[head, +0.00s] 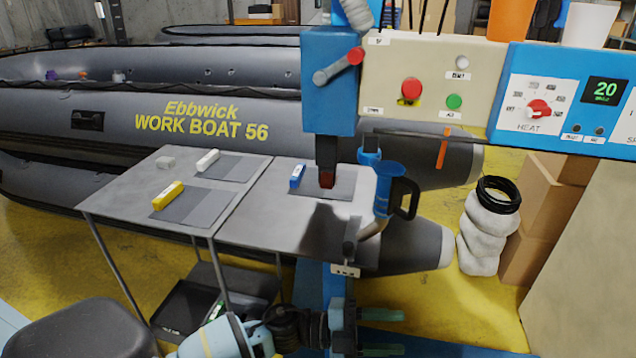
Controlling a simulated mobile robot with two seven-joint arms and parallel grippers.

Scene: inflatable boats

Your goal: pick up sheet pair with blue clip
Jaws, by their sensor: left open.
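The sheet pair with the blue clip (342,187) is dark grey and lies flat on the right part of the grey table (265,225). Its blue clip (297,176) sits at the left edge. The blue machine's dark, red-tipped head (327,175) is above the sheets and hides part of them. I cannot tell whether it touches them. My left gripper (385,332) is low at the bottom centre, in front of the table and well below its top. Its dark green fingers are apart with nothing visible between them. My right gripper is not in view.
A blue handled part (388,190) stands at the right edge. A control panel (425,85) overhangs. A grey boat (120,120) lies behind.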

